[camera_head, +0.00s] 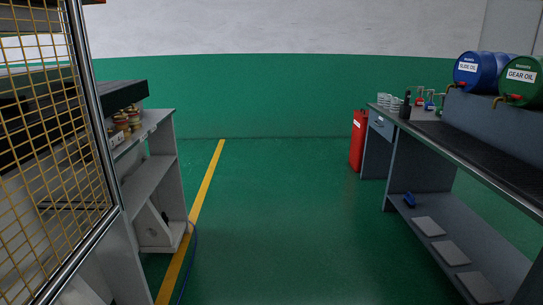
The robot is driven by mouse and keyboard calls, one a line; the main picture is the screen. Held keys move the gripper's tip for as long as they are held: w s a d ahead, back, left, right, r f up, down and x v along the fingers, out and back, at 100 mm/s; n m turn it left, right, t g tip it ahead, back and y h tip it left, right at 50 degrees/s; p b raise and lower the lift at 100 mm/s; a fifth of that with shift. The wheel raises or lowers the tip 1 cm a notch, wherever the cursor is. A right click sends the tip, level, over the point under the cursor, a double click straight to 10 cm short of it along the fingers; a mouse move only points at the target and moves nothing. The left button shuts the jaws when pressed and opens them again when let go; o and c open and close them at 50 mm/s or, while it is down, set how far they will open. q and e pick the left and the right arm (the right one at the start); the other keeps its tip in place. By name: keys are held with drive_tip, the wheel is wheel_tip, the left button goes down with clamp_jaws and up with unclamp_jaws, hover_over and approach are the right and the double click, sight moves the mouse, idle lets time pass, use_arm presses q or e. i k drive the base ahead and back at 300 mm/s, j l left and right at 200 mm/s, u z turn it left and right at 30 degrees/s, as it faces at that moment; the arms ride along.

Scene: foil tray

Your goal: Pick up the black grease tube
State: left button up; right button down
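A small black upright object (405,108) stands near the far front edge of the workbench (471,164) on the right. It may be the black grease tube, but it is too small and distant to tell for sure. Several small items stand close around it. Neither of my grippers is in view.
Blue (468,70) and green (522,78) oil drums sit above the bench. A red canister (357,140) stands beyond it. A yellow mesh panel (45,140) and shelving unit (152,170) fill the left. The green floor (280,220) between is clear.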

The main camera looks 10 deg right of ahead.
sight(408, 94)
drive_tip(key=i+l+z, duration=0.35)
drive_tip(key=i+z, duration=0.15)
drive_tip(key=z, duration=0.2)
drive_tip(key=i+l+z, duration=0.15)
drive_tip(key=i+z, duration=0.35)
drive_tip(key=i, duration=1.1)
drive_tip(key=i+j+z, duration=0.15)
drive_tip(key=i, duration=1.1)
drive_tip(key=i+j+z, duration=0.1)
drive_tip(key=z, duration=0.35)
drive_tip(key=i+j+z, duration=0.15)
drive_tip(key=z, duration=0.3)
drive_tip(key=i+j+z, duration=0.1)
drive_tip(key=z, duration=0.35)
drive_tip(key=i+j+z, duration=0.2)
drive_tip(key=j, duration=0.3)
drive_tip(key=j+z, duration=0.2)
drive_tip(key=j, duration=0.3)
